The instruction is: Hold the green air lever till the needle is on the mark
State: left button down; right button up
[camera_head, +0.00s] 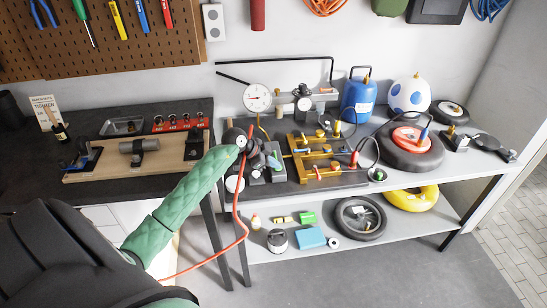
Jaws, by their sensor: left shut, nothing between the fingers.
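A round white gauge (257,98) stands upright at the back of the bench; its needle and mark are too small to read. My left gripper (265,160) is shut and empty, at the end of my green-sleeved arm, over a small grey block at the front left of the bench. A small green part (276,158), possibly the air lever, shows right beside the fingers. I cannot tell whether they touch it. My wrist hides part of the block. My right gripper is not in view.
A brass manifold (318,157) with small coloured handles stands just right of my left gripper. An orange hose (237,215) hangs by my wrist. A blue tank (358,100) and a black tyre with a red hub (411,148) stand farther right.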

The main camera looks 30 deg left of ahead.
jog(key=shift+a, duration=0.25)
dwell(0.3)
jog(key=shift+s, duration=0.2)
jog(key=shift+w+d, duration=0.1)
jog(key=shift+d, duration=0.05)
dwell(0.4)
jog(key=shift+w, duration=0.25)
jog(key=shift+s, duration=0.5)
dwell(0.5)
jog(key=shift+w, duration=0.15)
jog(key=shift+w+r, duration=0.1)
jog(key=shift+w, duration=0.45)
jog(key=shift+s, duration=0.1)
